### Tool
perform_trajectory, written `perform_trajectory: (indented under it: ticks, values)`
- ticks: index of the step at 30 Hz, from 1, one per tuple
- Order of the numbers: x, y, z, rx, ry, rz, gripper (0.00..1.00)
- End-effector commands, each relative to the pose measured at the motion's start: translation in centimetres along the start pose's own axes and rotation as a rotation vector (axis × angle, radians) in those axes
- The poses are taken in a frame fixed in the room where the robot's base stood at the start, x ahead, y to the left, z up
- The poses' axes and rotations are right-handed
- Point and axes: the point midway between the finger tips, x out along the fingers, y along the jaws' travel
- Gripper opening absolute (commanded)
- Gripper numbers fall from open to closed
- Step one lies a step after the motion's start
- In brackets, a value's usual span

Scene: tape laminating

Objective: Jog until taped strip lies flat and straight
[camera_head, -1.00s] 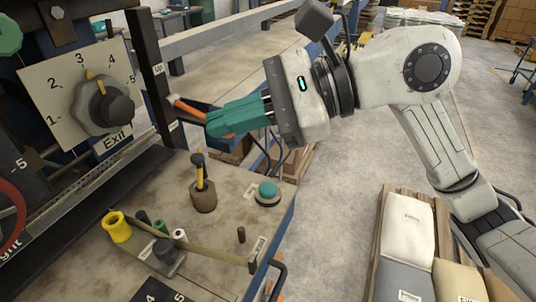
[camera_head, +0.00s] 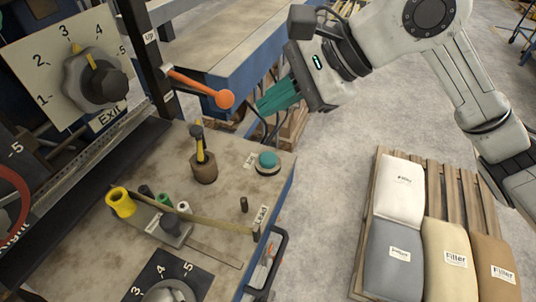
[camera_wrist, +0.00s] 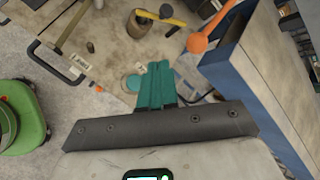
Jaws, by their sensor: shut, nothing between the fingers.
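A narrow olive strip (camera_head: 212,220) runs across the bench from the yellow roll (camera_head: 121,202) to a post by the "Lead" label (camera_head: 261,216). It passes small rollers and a grey block (camera_head: 170,230). Whether it is fully flat is too small to tell. A round teal button (camera_head: 268,160) sits near the bench's right edge; it also shows in the wrist view (camera_wrist: 133,83), just left of the fingers. My gripper (camera_head: 262,107) has teal fingers shut and empty, in the air above and beyond the button. The fingers also show in the wrist view (camera_wrist: 155,75).
An orange-knobbed lever (camera_head: 224,98) sticks out left of my gripper. A numbered dial (camera_head: 97,78) labelled "Exit" stands at left. A hammer-like tool (camera_head: 200,150) stands in a holder. A pallet with filler bags (camera_head: 395,250) lies right. Floor between is clear.

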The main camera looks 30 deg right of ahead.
Motion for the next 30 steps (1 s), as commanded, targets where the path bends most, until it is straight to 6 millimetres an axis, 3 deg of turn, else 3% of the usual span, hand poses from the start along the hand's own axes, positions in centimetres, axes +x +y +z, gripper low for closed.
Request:
perform_trajectory:
  ticks: [16, 30]
  values:
    - [4.9, 3.6, -3.5, -0.001, 0.0, 0.0, 0.0]
    - [5.6, 4.1, -4.0, 0.0, -0.002, 0.0, 0.0]
